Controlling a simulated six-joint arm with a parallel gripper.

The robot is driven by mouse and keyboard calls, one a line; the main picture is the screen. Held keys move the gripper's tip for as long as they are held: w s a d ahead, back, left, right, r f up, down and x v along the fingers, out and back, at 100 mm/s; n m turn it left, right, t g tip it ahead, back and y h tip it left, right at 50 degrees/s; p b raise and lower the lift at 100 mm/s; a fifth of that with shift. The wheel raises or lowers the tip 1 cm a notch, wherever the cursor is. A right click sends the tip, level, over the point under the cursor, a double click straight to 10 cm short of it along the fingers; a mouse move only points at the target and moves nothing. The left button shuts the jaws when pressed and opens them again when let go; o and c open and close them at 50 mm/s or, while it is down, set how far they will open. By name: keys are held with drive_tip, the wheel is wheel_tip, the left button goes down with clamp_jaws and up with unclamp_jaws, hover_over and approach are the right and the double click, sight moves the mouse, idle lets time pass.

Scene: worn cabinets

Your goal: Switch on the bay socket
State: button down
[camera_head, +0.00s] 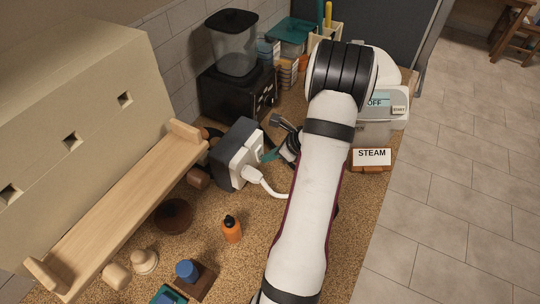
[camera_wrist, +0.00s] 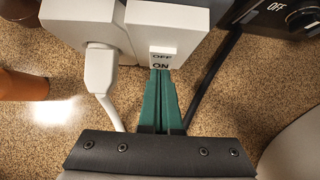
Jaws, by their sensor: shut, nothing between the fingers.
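The bay socket (camera_head: 237,152) is a white-faced box with a dark grey body on the counter, left of my arm in the head view. In the wrist view its white switch plate (camera_wrist: 165,22) carries a rocker (camera_wrist: 162,50) marked OFF above and ON below. A white plug (camera_wrist: 100,70) with a cable sits in the socket, left of the switch. My gripper (camera_wrist: 160,72) has teal fingers, shut and empty. Their tips are at the lower edge of the rocker, by the ON mark; I cannot tell whether they touch. My gripper also shows in the head view (camera_head: 268,156).
A black grinder (camera_head: 235,85) stands behind the socket. An orange bottle (camera_head: 232,230) stands in front. A white machine labelled STEAM (camera_head: 371,155) is right of my arm. A wooden shelf (camera_head: 120,215) runs along the left. A black cable (camera_wrist: 212,80) hangs right of my fingers.

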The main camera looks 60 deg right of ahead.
drive_tip(key=shift+w+f, duration=0.15)
drive_tip(key=shift+w, duration=0.05)
drive_tip(key=shift+r, duration=0.9)
drive_tip(key=s+f+v, duration=0.2)
drive_tip(key=v, duration=1)
drive_tip(key=shift+s+r, duration=0.35)
drive_tip(key=shift+s, duration=0.1)
